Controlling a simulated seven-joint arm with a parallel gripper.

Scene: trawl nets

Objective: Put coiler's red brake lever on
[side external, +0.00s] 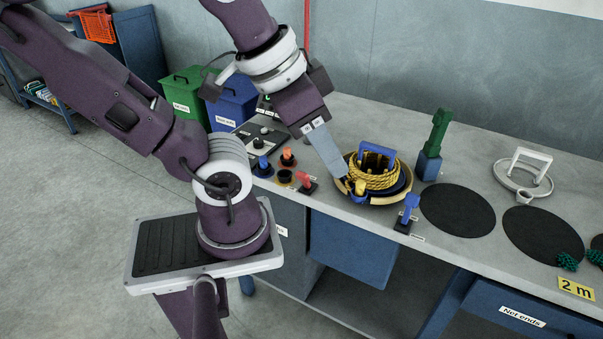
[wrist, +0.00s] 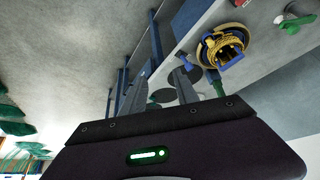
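The coiler (side external: 404,193) is a round dish with a tan rim on the bench, holding a yellow rope coil (side external: 372,177) under a blue bracket (side external: 377,154). It also shows in the wrist view (wrist: 210,58). A red lever (side external: 304,178) on a small black base stands just left of the coiler; a red piece shows at the wrist view's top edge (wrist: 241,3). A blue lever (side external: 410,204) stands at its front right. My gripper (side external: 342,176) is at the coiler's left rim, right of the red lever; contact is unclear. Its fingers look apart and empty in the wrist view (wrist: 160,88).
An orange-red knob (side external: 288,156) and black knobs stand left on the bench. A green post (side external: 438,130) on a blue base stands behind right of the coiler. Black discs (side external: 457,209) lie to the right, with a white-handled ring (side external: 523,178) behind. Bins stand behind left.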

